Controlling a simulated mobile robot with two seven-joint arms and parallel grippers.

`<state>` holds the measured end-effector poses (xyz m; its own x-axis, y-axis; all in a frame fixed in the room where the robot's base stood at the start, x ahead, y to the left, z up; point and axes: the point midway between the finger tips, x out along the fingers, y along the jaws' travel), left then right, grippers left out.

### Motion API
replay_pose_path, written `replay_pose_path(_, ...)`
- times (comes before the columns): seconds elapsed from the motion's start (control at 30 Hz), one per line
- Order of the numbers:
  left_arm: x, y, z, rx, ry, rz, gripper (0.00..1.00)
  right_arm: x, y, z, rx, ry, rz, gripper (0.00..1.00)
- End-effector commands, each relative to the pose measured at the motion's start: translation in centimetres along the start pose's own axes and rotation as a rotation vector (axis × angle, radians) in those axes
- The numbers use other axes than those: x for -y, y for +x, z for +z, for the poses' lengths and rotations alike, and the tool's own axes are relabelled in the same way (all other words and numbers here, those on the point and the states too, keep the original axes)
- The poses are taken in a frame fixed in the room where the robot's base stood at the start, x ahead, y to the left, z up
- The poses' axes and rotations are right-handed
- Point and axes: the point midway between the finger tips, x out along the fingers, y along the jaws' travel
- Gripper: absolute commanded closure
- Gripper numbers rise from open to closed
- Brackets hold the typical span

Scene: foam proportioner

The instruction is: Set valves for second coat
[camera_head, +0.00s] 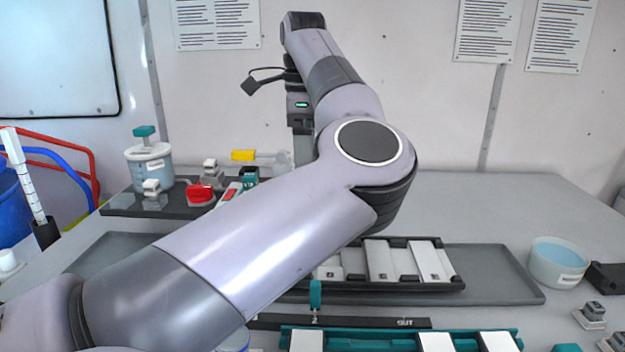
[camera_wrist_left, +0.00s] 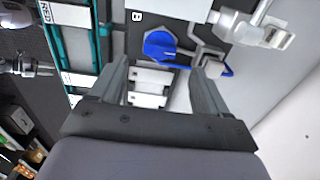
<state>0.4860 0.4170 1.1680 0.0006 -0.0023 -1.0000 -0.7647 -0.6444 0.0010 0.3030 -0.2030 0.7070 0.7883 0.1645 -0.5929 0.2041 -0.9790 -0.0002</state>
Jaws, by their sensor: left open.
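My left arm reaches across the head view, and its gripper (camera_head: 302,145) points down behind the forearm; its fingertips are partly hidden there. In the left wrist view the gripper (camera_wrist_left: 163,68) is open and empty. A blue handle-like part (camera_wrist_left: 160,46) lies beyond and between the fingers, apart from them. In the head view a yellow handle (camera_head: 243,155) sits left of my gripper, with a red knob (camera_head: 200,193) in front. A teal-topped fitting (camera_head: 249,176) stands beside them, and a teal handle (camera_head: 315,294) stands on a dark labelled bar (camera_head: 385,323). Valve positions cannot be read.
A teal-lidded clear pot (camera_head: 148,168) stands at the back left. A rack of white plates (camera_head: 380,262) sits on a grey tray (camera_head: 505,277). A bowl of blue liquid (camera_head: 558,263) stands at right. The back right tabletop (camera_head: 510,205) is clear.

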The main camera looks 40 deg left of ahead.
Motion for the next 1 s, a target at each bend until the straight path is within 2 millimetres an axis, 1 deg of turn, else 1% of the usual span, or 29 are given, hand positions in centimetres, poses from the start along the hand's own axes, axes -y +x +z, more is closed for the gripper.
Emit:
replay_pose_path(0.03, 0.0, 1.0, 0.0, 0.003, -0.001, 0.002, 0.23, 0.0, 0.1, 0.3, 0.002, 0.000, 0.000, 0.57)
replay_pose_path(0.1, 0.0, 2.0, 0.0, 0.004, 0.000, 0.002, 0.23, 0.1, 0.1, 0.5, 0.005, 0.001, -0.001, 0.57)
replay_pose_path(0.3, 0.0, 4.4, 0.0, 0.003, 0.000, 0.001, 0.23, 0.1, 0.2, 0.7, 0.006, 0.001, -0.001, 0.57)
replay_pose_path(0.4, 0.0, 5.3, 0.1, 0.002, -0.001, 0.001, 0.23, 0.1, 0.2, 0.7, 0.006, 0.001, -0.001, 0.57)
replay_pose_path(0.53, 0.0, 5.8, 0.1, 0.002, 0.001, -0.001, 0.23, 0.1, 0.2, 0.7, 0.006, 0.001, -0.001, 0.57)
replay_pose_path(0.77, 0.0, 5.9, 0.1, 0.002, 0.001, -0.001, 0.23, 0.1, 0.2, 0.6, 0.006, 0.001, -0.001, 0.57)
replay_pose_path(0.8, 0.0, 5.8, 0.1, 0.002, 0.001, -0.001, 0.36, 0.1, 0.2, 0.6, 0.006, 0.001, -0.001, 0.57)
replay_pose_path(0.87, 0.0, 5.8, 0.1, 0.002, 0.001, -0.001, 0.56, 0.1, 0.2, 0.6, 0.005, 0.001, -0.001, 0.57)
replay_pose_path(0.9, 0.0, 5.8, 0.1, 0.002, 0.001, -0.001, 0.69, 0.1, 0.2, 0.6, 0.005, 0.001, -0.001, 0.57)
replay_pose_path(0.93, 0.0, 5.8, 0.1, 0.002, 0.000, -0.001, 0.79, 0.1, 0.2, 0.6, 0.005, 0.001, -0.001, 0.57)
replay_pose_path(1.0, 0.0, 5.8, 0.1, 0.002, 0.000, -0.001, 0.80, 0.1, 0.2, 0.6, 0.005, 0.001, -0.001, 0.57)
